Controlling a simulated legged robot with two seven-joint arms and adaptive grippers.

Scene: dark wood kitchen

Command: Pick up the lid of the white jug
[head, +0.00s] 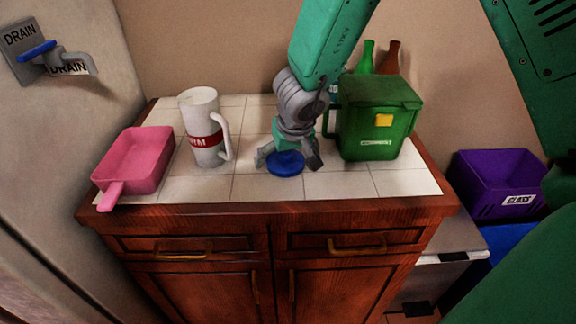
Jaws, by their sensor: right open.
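The white jug (203,140) stands upright on the tiled counter, left of centre, with a red band and its handle to the right. Its top shows no lid on it. A round blue lid (286,164) with a raised middle lies flat on the tiles to the right of the jug. My right gripper (289,160) points down just behind and above the lid, open, with one finger at each side of it. I cannot tell if the fingers touch the lid. The jaws hold nothing clear. My left gripper is not in view.
A pink pan-like container (135,158) stands at the counter's left. A green bin (376,119) stands close to the right of my right gripper, with green (366,58) and brown (389,59) bottles behind it. A purple crate (497,184) is beyond the right edge. The front tiles are clear.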

